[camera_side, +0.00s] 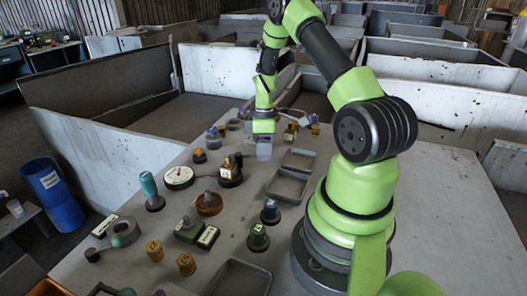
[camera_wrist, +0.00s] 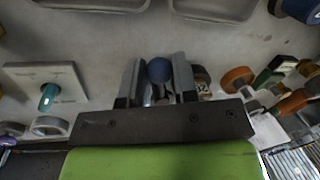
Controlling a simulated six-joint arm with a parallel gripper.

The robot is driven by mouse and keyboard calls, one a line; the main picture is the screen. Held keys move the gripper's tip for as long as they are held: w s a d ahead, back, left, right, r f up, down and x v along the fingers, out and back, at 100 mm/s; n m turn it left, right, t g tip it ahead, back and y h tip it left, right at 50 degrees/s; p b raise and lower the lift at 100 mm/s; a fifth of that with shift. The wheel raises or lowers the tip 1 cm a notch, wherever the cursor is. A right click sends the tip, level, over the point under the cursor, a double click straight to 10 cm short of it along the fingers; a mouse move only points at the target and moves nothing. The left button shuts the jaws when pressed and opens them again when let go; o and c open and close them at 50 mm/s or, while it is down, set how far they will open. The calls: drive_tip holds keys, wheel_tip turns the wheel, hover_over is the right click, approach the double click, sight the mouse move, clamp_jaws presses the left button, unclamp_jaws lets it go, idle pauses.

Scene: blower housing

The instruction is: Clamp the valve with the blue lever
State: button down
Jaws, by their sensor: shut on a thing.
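My gripper (camera_wrist: 157,82) has its two grey fingers on either side of a metal part topped by a round blue knob (camera_wrist: 159,70) in the wrist view. This appears to be the valve with the blue lever; its lower body is mostly hidden by the fingers and the gripper's dark mount. The fingers are shut on it. In the side view my gripper (camera_side: 264,150) points down at the far part of the table, and the held part cannot be made out there.
A teal-handled part (camera_wrist: 48,97) is at left. Dials, knobs and other fittings crowd the table (camera_side: 330,128).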

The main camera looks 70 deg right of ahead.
drive_tip(key=d+n, duration=0.1)
drive_tip(key=w+d+n, duration=0.1)
drive_tip(key=n, duration=0.1)
drive_tip(key=shift+n+g, duration=0.3)
drive_tip(key=n, duration=0.1)
drive_tip(key=w+d+n, duration=0.1)
drive_tip(key=n, duration=0.1)
drive_tip(key=shift+w+d+n+h, duration=0.15)
drive_tip(key=shift+d+n+h, duration=0.15)
drive_tip(key=shift+h, duration=0.1)
drive_tip(key=w+n, duration=0.1)
drive_tip(key=w+d+n, duration=0.1)
drive_tip(key=n, duration=0.1)
drive_tip(key=shift+n+g+h, duration=0.3)
drive_tip(key=shift+g, duration=0.1)
drive_tip(key=shift+w+d+n+h, duration=0.15)
drive_tip(key=shift+w+n, duration=0.35)
drive_tip(key=shift+n, duration=0.4)
drive_tip(key=shift+w+d+n+h, duration=0.15)
drive_tip(key=shift+w+n, duration=0.3)
drive_tip(key=shift+n, duration=0.45)
drive_tip(key=shift+a, duration=0.1)
drive_tip(key=c, duration=0.9)
unclamp_jaws()
wheel_tip(320, 180, up, 10)
drive_tip(key=w, duration=0.2)
